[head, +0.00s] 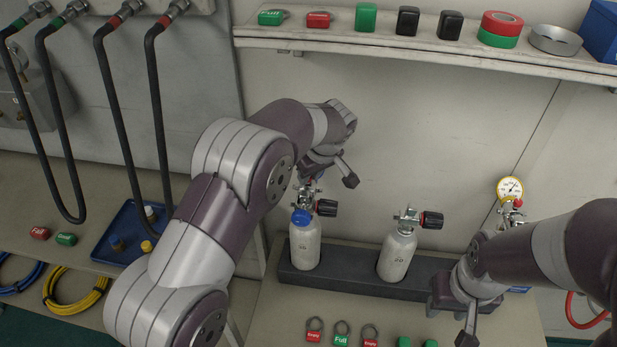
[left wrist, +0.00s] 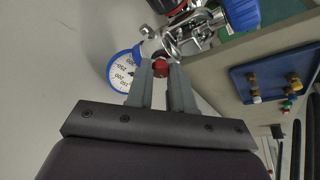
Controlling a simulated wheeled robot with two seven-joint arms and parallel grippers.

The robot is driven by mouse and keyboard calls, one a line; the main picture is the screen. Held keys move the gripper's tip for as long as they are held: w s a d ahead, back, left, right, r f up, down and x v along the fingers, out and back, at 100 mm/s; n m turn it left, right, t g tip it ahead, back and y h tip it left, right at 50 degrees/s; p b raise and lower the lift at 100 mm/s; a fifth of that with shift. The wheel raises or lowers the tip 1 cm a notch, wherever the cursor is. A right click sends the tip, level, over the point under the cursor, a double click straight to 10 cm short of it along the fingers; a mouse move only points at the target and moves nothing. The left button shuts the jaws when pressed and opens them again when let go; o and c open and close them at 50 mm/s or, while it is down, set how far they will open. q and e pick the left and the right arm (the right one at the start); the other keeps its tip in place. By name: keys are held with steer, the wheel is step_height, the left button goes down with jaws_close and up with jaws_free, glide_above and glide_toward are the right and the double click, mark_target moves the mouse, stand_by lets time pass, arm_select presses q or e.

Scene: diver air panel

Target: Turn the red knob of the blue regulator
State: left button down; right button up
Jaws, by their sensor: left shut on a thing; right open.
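In the left wrist view, the blue regulator shows as a gauge with a blue rim (left wrist: 122,78) and metal fittings behind my fingertips. Its small red knob (left wrist: 160,68) sits between the tips of my left gripper (left wrist: 160,80), which is shut on it. In the head view, my left gripper (head: 328,172) is above the left cylinder (head: 305,245), which has a blue collar; the gripper and arm hide the blue regulator and knob there. My right gripper (head: 453,312) is open and empty at the lower right, in front of the rack.
A second cylinder (head: 397,257) stands in the dark rack (head: 345,283). A yellow-rimmed gauge (head: 509,189) is at the right, by my right arm. A shelf (head: 420,50) with tags and tape runs above. Hoses (head: 125,140) hang at the left, above a blue tray (head: 122,226).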

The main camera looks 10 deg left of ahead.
arm_select(q)
steer(key=n+p, duration=0.1)
steer(key=p, duration=0.1)
steer(key=n+g+p, duration=0.1)
steer(key=shift+d+r+n+p, duration=0.1)
steer(key=shift+r+n+p, duration=0.15)
steer(key=shift+n+p, duration=0.1)
steer(key=shift+w+f+n+y+p, duration=0.1)
steer(key=shift+f+n+y+p, duration=0.2)
steer(key=shift+n+p, duration=0.45)
steer(key=c, duration=1)
jaws_free()
steer(key=p+v, duration=0.6)
steer(key=v, duration=0.1)
steer(key=shift+d+r, duration=0.15)
steer(key=shift+r, duration=0.1)
